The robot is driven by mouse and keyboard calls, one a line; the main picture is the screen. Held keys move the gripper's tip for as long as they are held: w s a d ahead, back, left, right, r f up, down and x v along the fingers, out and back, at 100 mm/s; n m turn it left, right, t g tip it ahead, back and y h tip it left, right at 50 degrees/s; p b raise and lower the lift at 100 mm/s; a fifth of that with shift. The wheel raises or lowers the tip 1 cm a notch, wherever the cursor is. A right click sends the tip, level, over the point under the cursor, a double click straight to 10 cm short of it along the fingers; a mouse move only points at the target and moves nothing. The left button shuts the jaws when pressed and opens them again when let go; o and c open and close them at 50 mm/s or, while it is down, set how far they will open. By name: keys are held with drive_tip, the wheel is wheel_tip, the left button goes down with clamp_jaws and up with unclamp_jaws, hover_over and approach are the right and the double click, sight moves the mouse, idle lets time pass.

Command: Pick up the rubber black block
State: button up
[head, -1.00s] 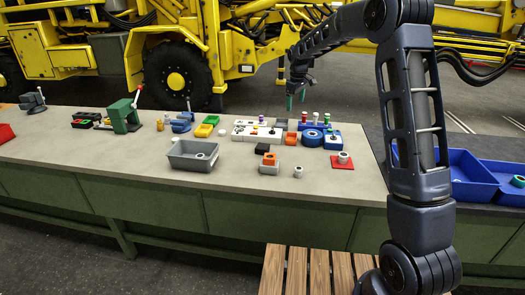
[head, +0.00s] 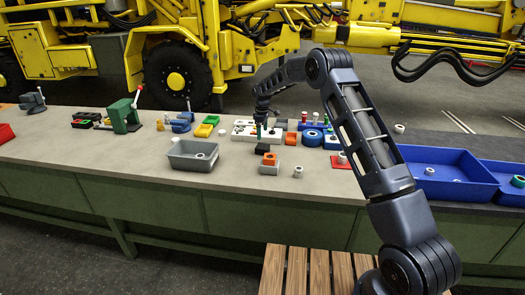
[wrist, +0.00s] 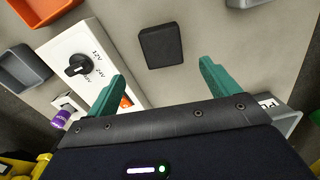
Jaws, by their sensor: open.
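The rubber black block (wrist: 160,46) lies flat on the grey bench top, dark and nearly square in the wrist view. In the head view the black block (head: 262,148) sits behind the grey block with the orange part, partly close under my gripper. My gripper (wrist: 162,72) is open with its two green fingers apart and nothing between them. In the wrist view the block lies beyond the fingertips, roughly centred between them. In the head view my gripper (head: 263,129) hangs above and just behind the block; the exact gap is hard to tell.
A white panel with a black knob (wrist: 78,65) lies left of the fingers in the wrist view. In the head view an orange part (head: 269,159) on a grey block stands in front, a grey bin (head: 192,165) to the left, and a blue tray (head: 455,186) to the right.

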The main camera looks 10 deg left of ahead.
sight(262, 146)
drive_tip(key=f, duration=0.9)
drive_tip(key=shift+s+f, duration=0.2)
drive_tip(key=shift+f, duration=0.15)
drive_tip(key=c, duration=1.2)
drive_tip(key=shift+r, duration=0.2)
